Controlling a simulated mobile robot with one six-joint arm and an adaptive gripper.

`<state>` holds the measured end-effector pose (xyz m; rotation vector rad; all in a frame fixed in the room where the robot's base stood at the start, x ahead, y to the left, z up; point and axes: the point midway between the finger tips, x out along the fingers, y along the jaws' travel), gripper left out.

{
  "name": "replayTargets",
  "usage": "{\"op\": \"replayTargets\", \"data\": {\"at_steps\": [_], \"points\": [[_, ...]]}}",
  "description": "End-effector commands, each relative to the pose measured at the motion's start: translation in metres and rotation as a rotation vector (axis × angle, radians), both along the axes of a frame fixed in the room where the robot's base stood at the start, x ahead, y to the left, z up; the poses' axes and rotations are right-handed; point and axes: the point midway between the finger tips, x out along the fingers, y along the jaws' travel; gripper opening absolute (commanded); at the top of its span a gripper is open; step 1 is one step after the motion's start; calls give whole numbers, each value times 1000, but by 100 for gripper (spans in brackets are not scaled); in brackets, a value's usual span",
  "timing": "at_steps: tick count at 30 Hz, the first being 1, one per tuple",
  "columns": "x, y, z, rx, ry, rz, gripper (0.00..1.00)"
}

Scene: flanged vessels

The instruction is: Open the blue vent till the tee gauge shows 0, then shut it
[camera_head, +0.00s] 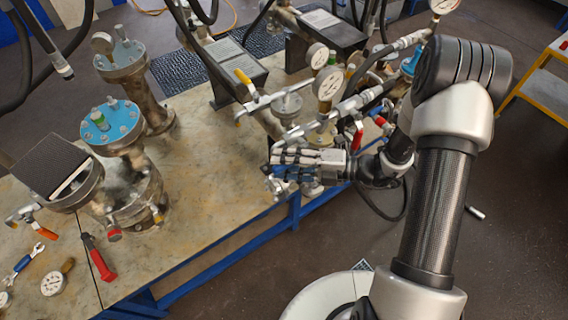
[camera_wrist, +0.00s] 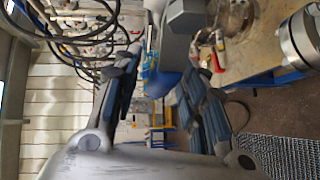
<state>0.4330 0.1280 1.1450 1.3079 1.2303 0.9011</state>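My gripper (camera_head: 298,164) is at the right edge of the bench, beside the piping. A blue part (camera_head: 292,174), probably the blue vent's lever, shows under and between its fingers. In the wrist view, the two dark fingers of my gripper (camera_wrist: 163,75) stand apart, with a blue part (camera_wrist: 187,16) between or just beyond them. I cannot tell whether they touch it, nor whether the vent is open. A round white gauge (camera_head: 329,83) stands upright on the piping behind my gripper, perhaps the tee gauge. Its needle is too small to read.
Close by are a yellow-handled valve (camera_head: 243,77), a red handle (camera_head: 357,136) and a second gauge (camera_head: 318,56). Flanged vessels (camera_head: 112,126) stand at left. A red-handled tool (camera_head: 98,258) and a loose gauge (camera_head: 54,283) lie on the bench. The middle bench is clear.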

Motion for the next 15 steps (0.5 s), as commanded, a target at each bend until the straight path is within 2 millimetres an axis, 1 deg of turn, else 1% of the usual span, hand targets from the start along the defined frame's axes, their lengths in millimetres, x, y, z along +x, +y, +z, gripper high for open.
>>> {"op": "replayTargets", "data": {"at_steps": [9,15], "points": [[0,2,0,0,0,1,38],[0,2,0,0,0,1,25]]}}
